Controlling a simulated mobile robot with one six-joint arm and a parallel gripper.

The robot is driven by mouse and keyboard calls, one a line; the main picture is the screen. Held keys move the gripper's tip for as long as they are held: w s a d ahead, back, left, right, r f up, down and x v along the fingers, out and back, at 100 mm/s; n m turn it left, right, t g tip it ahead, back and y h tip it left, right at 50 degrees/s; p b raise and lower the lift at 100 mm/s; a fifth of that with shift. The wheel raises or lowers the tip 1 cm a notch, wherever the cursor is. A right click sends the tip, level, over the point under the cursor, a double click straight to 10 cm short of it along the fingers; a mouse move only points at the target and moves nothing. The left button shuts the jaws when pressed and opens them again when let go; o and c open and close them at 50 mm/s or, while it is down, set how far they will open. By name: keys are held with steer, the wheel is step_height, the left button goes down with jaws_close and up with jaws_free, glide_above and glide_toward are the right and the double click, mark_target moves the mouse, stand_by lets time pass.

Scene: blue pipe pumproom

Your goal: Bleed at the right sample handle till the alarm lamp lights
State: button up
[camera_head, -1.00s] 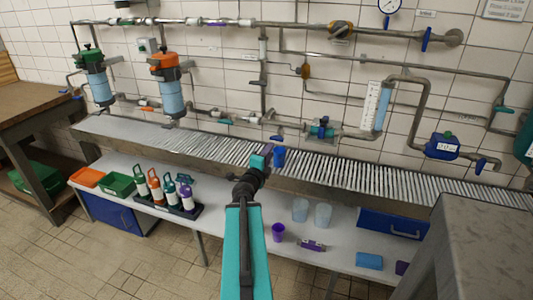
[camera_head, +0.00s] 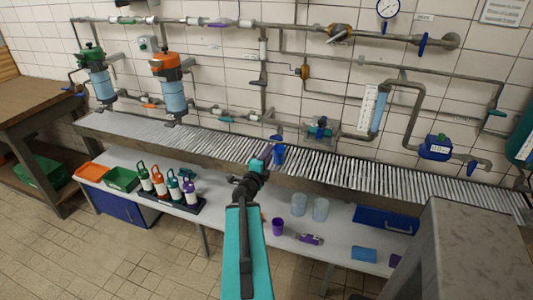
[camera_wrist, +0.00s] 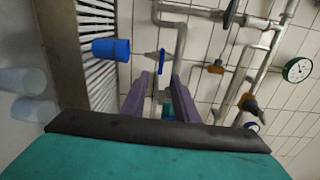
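A blue cup (camera_head: 279,155) stands on the slatted grating (camera_head: 335,168), right beside my gripper (camera_head: 270,147). In the wrist view, the same cup (camera_wrist: 110,49) is left of and beyond my gripper (camera_wrist: 160,88). My gripper's purple fingers stand apart, with a visible gap between them. A small blue-tipped handle (camera_wrist: 161,61) on the pipework shows just beyond the fingertips. I cannot tell whether the fingers touch it. A grey rod and a teal part (camera_wrist: 168,108) show in the gap. I cannot make out a lit alarm lamp.
Pipes with valves run along the tiled wall, with a gauge (camera_head: 389,8) at upper right. A shelf (camera_head: 235,209) below the grating holds bottles, a purple cup (camera_head: 278,227) and clear cups (camera_head: 320,209). A grey block (camera_head: 470,250) stands at front right.

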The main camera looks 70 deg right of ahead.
steer(key=shift+a+r+p, duration=0.2)
steer(key=shift+a+p, duration=0.2)
steer(key=shift+p, duration=1.05)
steer(key=shift+a+f+p, duration=0.1)
steer(key=shift+a+p, duration=0.2)
steer(key=shift+p, duration=0.5)
